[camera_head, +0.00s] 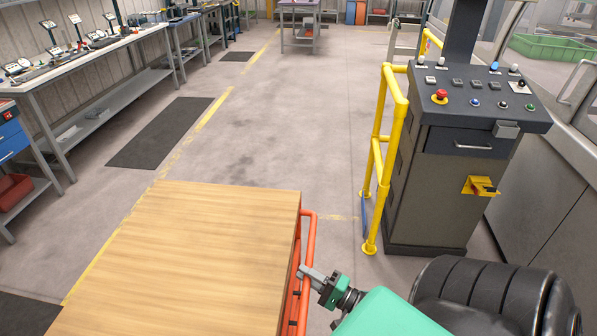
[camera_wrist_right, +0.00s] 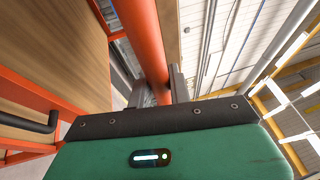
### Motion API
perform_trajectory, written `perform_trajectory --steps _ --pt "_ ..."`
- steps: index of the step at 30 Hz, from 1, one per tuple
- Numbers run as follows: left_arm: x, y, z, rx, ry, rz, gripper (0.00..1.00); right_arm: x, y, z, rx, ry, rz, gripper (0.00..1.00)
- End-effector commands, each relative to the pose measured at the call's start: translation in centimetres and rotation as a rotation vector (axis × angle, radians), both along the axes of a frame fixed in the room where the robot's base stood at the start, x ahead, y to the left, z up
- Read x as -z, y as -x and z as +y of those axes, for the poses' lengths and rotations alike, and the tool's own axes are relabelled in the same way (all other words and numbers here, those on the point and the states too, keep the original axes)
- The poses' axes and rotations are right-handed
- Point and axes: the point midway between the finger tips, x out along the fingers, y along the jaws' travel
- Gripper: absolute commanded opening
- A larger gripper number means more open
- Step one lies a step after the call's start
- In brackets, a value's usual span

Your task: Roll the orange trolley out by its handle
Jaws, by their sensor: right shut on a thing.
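The orange trolley has a flat wooden top (camera_head: 190,255) at the bottom centre-left of the head view. Its orange tubular handle (camera_head: 310,235) runs along the right side of the top. My right gripper (camera_head: 303,270) reaches it from the right, and its fingers are at the handle. In the right wrist view the orange handle tube (camera_wrist_right: 145,40) passes between the two fingers of my right gripper (camera_wrist_right: 157,90), which is shut on it. The trolley's wooden panel and orange frame (camera_wrist_right: 35,95) show at the left there. My left gripper is not in view.
A control console (camera_head: 460,150) with a yellow guard rail (camera_head: 385,150) stands close on the right. Workbenches (camera_head: 90,50) line the left wall, with dark floor mats (camera_head: 160,132) before them. The grey floor (camera_head: 280,120) beyond the trolley is clear up to a far table (camera_head: 298,8).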

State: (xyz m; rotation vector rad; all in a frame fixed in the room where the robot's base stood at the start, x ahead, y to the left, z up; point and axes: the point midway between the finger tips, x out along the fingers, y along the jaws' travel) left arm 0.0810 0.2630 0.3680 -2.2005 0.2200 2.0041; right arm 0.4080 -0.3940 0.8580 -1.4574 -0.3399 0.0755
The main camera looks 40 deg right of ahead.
Motion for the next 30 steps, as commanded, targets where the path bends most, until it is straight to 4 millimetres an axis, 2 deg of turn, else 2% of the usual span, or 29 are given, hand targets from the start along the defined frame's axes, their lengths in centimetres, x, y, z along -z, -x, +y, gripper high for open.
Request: perform_trajectory --steps 11,12,15,25,30 --pt "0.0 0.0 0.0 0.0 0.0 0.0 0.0 0.1 0.2 -0.1 -0.001 0.0 0.002 0.0" --pt "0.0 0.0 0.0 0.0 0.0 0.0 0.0 0.1 0.2 -0.1 -0.001 0.0 0.002 0.22" --pt "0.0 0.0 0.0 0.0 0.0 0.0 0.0 0.1 0.2 -0.1 -0.001 0.0 0.002 0.41" --pt "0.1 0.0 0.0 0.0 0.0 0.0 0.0 0.1 0.3 -0.1 -0.001 0.0 0.001 0.41" --pt "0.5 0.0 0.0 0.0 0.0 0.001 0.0 0.6 1.7 -0.5 -0.001 0.001 0.004 0.41"
